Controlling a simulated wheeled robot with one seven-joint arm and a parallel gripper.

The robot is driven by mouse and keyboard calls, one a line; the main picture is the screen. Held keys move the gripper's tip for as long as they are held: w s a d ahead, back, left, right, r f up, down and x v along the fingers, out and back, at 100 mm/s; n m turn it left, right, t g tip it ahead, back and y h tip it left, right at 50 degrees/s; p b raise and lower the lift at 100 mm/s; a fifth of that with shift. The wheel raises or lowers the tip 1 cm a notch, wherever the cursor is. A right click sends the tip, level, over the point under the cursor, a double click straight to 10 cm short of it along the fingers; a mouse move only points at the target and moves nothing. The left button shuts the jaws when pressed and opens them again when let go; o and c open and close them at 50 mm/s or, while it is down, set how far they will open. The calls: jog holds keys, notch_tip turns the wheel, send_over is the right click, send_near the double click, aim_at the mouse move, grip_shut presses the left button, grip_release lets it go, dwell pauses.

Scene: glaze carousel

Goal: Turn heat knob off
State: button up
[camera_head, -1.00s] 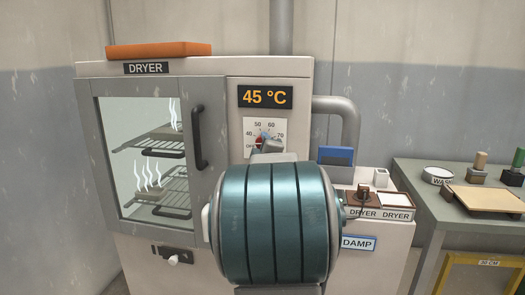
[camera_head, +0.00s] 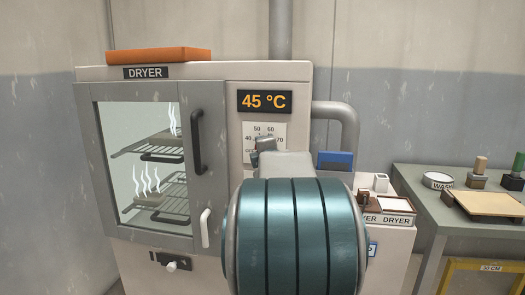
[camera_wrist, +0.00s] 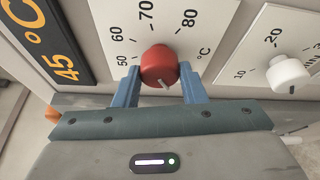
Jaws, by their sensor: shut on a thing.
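The red heat knob (camera_wrist: 159,65) sits on a white dial plate (camera_wrist: 113,17) in the wrist view. The plate's readable marks there include 50, 60, 70 and 80 °C. My gripper (camera_wrist: 158,82) is shut on the knob, with one blue-grey finger on each side. A small mark shows on the knob's lower part, pointing toward my gripper. In the head view my wrist hides the knob and part of the dial plate (camera_head: 279,131). The dryer's display (camera_head: 265,101) reads 45 °C.
A second plate with a white knob (camera_wrist: 288,72) is beside the heat dial. The dryer door (camera_head: 208,95) is shut, with steam above the shelves inside. A blue item (camera_head: 335,160) and small trays (camera_head: 397,220) stand at right, before a side table (camera_head: 425,190).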

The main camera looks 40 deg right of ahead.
jog(key=o, duration=1)
jog(key=b+v, duration=0.1)
jog(key=v, duration=1.2)
jog(key=shift+s+a, duration=0.2)
jog(key=shift+s, duration=0.15)
